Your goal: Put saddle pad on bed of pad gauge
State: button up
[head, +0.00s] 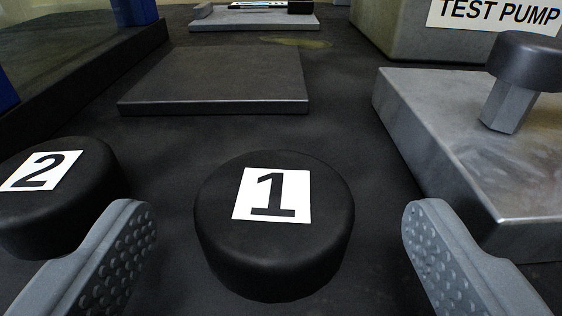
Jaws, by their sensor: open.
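A round black saddle pad with a white "1" label (272,245) lies flat on the dark surface, between the fingers of my gripper (279,232) in the picture. My gripper is open, with a dimpled grey finger on each side and nothing held. A second black pad labelled "2" (72,215) lies at the left, partly behind my left finger. At the far back, a light grey plate (215,22) carries a pale strip and a dark block. It may be the pad gauge, but its top is cut off and I cannot tell.
A low dark plate (218,80) lies behind pad 1. A thick grey metal block (440,135) at right bears a hexagonal post with a black round top (525,60). A box labelled "TEST PUMP" (402,35) stands behind it. A dark raised edge (85,85) runs along the left.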

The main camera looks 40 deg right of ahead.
aim_at(276, 161)
jog(key=shift+f+b+x, duration=0.15)
jog(key=shift+b+x, duration=0.3)
jog(key=shift+x, duration=0.75)
jog(key=shift+f+b+x, duration=0.1)
jog(key=shift+b+x, duration=0.35)
jog(key=shift+x, duration=0.7)
jog(key=shift+w+d, duration=0.25)
jog(key=shift+w, duration=0.15)
jog(key=c, duration=1.2)
jog(key=shift+r, duration=0.1)
jog(key=shift+r+p, duration=0.85)
jog(key=shift+r, duration=0.85)
jog(key=s+a+r+p, duration=0.1)
jog(key=s+a, duration=0.1)
jog(key=s, duration=0.5)
jog(key=s+a+r+p, duration=0.1)
jog(key=s+a+p, duration=0.15)
jog(key=s, duration=0.45)
jog(key=shift+w+d+r+n+t+y, duration=0.45)
jog(key=shift+w+d+n+y, duration=0.15)
jog(key=shift+w+y, duration=0.2)
jog(key=shift+w+d+r+n+t+y, duration=0.35)
jog(key=shift+w+d+r+n+y, duration=0.15)
jog(key=shift+w+n+y, duration=0.25)
jog(key=shift+w+d+r+n+t+y, duration=0.4)
jog(key=shift+w+d+n+y, duration=0.15)
jog(key=shift+w+y, duration=0.25)
